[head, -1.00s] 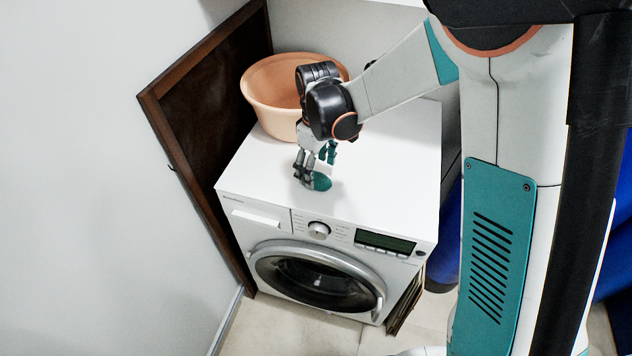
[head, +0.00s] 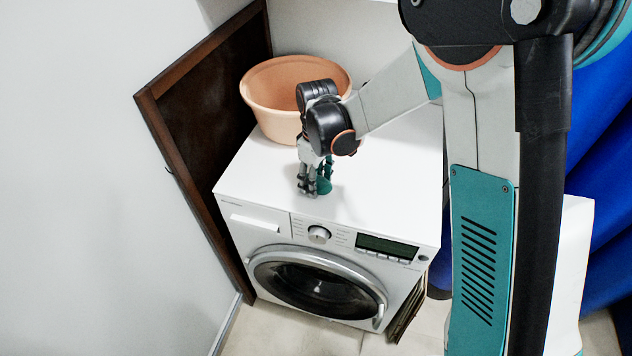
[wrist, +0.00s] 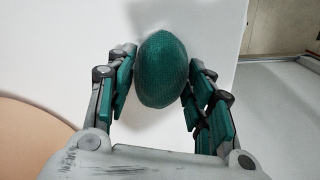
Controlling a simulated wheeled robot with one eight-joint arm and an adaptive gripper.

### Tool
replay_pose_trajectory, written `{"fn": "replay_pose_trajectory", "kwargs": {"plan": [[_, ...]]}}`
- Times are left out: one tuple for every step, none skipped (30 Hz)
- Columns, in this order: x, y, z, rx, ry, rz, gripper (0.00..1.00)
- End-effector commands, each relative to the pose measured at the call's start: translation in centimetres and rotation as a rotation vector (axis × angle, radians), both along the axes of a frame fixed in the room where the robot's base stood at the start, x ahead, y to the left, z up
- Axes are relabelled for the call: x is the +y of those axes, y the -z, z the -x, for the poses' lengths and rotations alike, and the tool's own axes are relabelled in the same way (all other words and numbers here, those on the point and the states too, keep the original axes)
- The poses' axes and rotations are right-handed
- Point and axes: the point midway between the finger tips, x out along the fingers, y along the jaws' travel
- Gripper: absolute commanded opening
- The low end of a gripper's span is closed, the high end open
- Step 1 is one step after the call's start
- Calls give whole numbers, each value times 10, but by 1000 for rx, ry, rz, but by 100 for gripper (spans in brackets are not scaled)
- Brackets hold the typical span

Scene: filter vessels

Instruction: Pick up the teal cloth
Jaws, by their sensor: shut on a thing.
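The teal cloth (wrist: 162,70) is a rounded, textured teal bundle on top of the white washing machine. In the head view the cloth (head: 324,186) shows just to the right of the fingers, partly hidden by them. My gripper (head: 315,190) points down at the machine top, near its front edge. In the wrist view my gripper (wrist: 158,92) has one teal-padded finger on each side of the cloth, and it is shut on the cloth. I cannot tell whether the cloth is clear of the surface.
A peach-coloured basin (head: 262,100) stands behind my gripper on the washing machine (head: 395,185). A dark brown framed panel (head: 205,120) leans along the left side by the wall. The right part of the machine top is clear. Blue fabric (head: 600,170) hangs at the right.

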Motion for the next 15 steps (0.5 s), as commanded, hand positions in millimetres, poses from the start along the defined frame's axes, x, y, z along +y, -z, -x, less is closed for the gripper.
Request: {"fn": "replay_pose_trajectory", "kwargs": {"plan": [[0, 0, 0, 0, 0, 0, 28], [0, -1, 0, 0, 0, 0, 28], [0, -2, 0, 0, 0, 0, 28], [0, -3, 0, 0, 0, 0, 28], [0, -5, 0, 0, 0, 0, 28], [0, -8, 0, 0, 0, 0, 28], [0, -10, 0, 0, 0, 0, 28], [0, -14, 0, 0, 0, 0, 28], [0, -18, 0, 0, 0, 0, 28], [0, -23, 0, 0, 0, 0, 28], [0, -28, 0, 0, 0, 0, 28], [0, -35, 0, 0, 0, 0, 28], [0, -42, 0, 0, 0, 0, 28], [0, -49, 0, 0, 0, 0, 28], [0, -59, 0, 0, 0, 0, 28]]}}
